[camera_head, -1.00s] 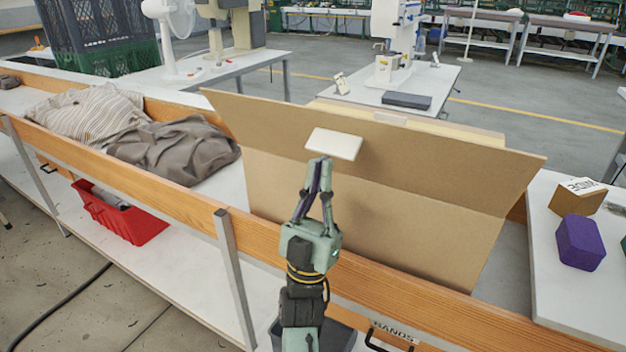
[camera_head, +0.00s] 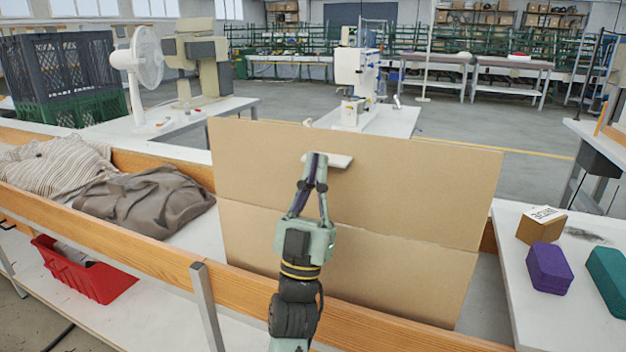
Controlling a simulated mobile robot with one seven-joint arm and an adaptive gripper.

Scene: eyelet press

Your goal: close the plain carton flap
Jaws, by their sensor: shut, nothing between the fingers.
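The brown carton (camera_head: 400,285) stands behind the wooden rail. Its plain near flap (camera_head: 420,185) stands up above a horizontal crease and hides the carton's inside. A white tab (camera_head: 341,161) sticks out from the upper part of the flap. My gripper (camera_head: 316,157) is in front of the flap, pointing up, shut and empty. Its fingertips overlap the left part of the tab in the picture; I cannot tell whether they touch it or the flap.
The wooden rail (camera_head: 130,248) runs across the front, below my gripper. Grey-brown cloth (camera_head: 145,200) lies left of the carton. A small brown box (camera_head: 540,226), a purple block (camera_head: 549,268) and a teal block (camera_head: 608,278) stand on the right table.

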